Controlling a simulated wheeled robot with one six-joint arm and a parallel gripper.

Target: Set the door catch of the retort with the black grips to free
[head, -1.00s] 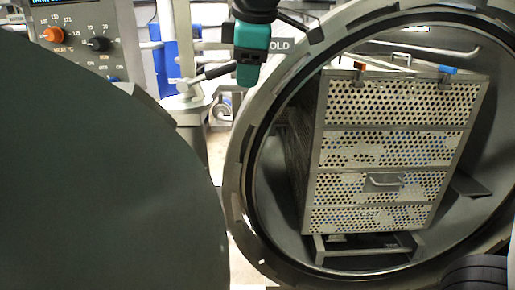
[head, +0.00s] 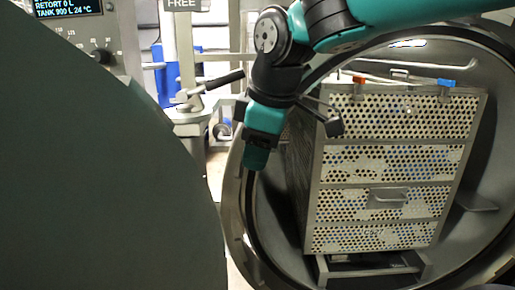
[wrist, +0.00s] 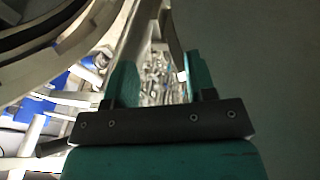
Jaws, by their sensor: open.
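The retort's open round mouth (head: 250,215) fills the right of the head view, and its large dark door (head: 90,190) stands swung open at the left. Between them is a metal post (head: 190,125) with a lever, which looks like the door catch; its black grip (head: 222,79) points right and slightly up. A FREE sign (head: 182,4) shows at the top, above the post. My gripper (head: 257,157) points down, lower and to the right of the black grip, apart from it. In the wrist view my gripper (wrist: 160,85) is open and empty; a dark grip (wrist: 52,148) lies at lower left.
A perforated basket stack (head: 395,160) stands inside the retort. A control panel (head: 85,45) with a display is at upper left. The door's edge and the retort rim leave a narrow gap around the post.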

